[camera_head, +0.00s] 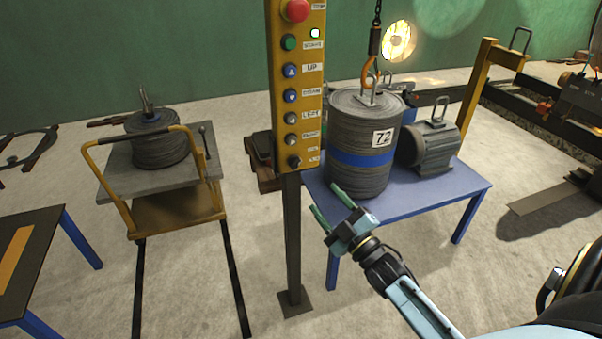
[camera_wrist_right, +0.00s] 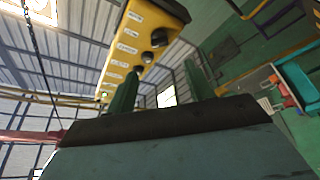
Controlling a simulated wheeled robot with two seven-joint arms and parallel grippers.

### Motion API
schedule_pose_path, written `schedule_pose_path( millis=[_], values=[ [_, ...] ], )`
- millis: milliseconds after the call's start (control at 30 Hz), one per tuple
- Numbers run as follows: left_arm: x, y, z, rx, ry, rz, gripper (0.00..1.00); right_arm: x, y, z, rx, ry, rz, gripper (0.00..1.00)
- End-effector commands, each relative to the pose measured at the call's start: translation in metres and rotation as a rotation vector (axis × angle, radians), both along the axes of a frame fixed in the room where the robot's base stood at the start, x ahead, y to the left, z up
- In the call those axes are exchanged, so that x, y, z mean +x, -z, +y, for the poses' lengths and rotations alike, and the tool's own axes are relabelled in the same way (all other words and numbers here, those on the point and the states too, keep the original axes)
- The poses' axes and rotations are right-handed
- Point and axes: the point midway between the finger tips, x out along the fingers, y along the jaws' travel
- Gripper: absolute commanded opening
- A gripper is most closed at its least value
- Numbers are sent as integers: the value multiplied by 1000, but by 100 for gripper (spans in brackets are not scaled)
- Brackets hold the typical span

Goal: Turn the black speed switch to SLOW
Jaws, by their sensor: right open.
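The black speed switch (camera_head: 293,161) is the lowest control on the yellow control panel (camera_head: 297,110). Its label is too small to read, so its setting cannot be told. In the right wrist view the panel (camera_wrist_right: 135,35) appears tilted, with the dark switch (camera_wrist_right: 159,38) near its end. My right gripper (camera_head: 327,202) is open and empty, with its two green fingers apart. It is below and to the right of the switch, not touching it. The fingers also show in the right wrist view (camera_wrist_right: 162,85). My left gripper is not in view.
The panel stands on a grey post (camera_head: 292,240). Right behind it, a blue table (camera_head: 440,192) bears a cable drum marked 72 (camera_head: 360,165), under a hook (camera_head: 370,72), and a grey motor (camera_head: 432,148). A yellow cart (camera_head: 180,208) with another drum (camera_head: 158,145) stands left.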

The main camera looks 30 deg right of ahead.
Motion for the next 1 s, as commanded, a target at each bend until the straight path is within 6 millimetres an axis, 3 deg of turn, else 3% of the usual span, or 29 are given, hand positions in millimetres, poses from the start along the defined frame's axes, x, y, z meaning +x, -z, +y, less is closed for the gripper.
schedule_pose_path(
  millis=[300, 500, 967, 1000],
  values=[
    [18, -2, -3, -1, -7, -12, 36, 66, -18, 3, -1, 0, -1, 53],
    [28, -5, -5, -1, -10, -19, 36, 93, -25, 4, 0, 0, 1, 53],
    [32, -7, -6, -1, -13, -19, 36, 105, -29, 5, 0, 0, 3, 53],
    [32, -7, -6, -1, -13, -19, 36, 105, -29, 5, 0, 1, 2, 49]
  ],
)
